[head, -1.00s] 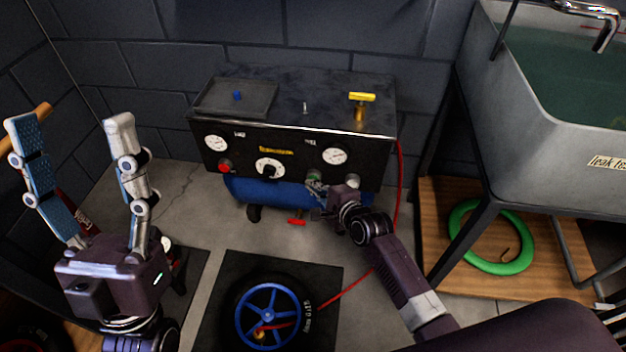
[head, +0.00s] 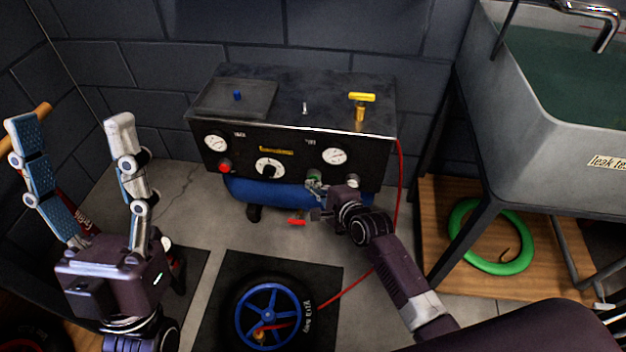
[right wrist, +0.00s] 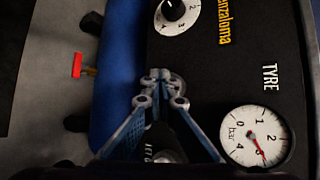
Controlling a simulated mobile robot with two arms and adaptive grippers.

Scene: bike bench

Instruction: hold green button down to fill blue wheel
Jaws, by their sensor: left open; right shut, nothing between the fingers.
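The blue wheel (head: 244,318) lies flat on a black mat, with a red hose running to its hub area. The green button (head: 313,174) is on the compressor's front panel, left of the right dial, mostly covered by my right gripper. My right gripper (head: 318,188) is shut and empty, its fingertips at the button; contact or pressing cannot be told. In the right wrist view the closed fingertips (right wrist: 160,84) hide the button. The TYRE gauge (right wrist: 256,137) beside them has its red needle near 3. My left gripper (head: 75,135) is open and empty at the left, fingers up.
The black compressor (head: 340,90) has a red button (head: 225,166), a selector knob (head: 270,168) and a yellow T-handle (head: 361,99) on top. A red-handled valve (head: 297,221) sits below.

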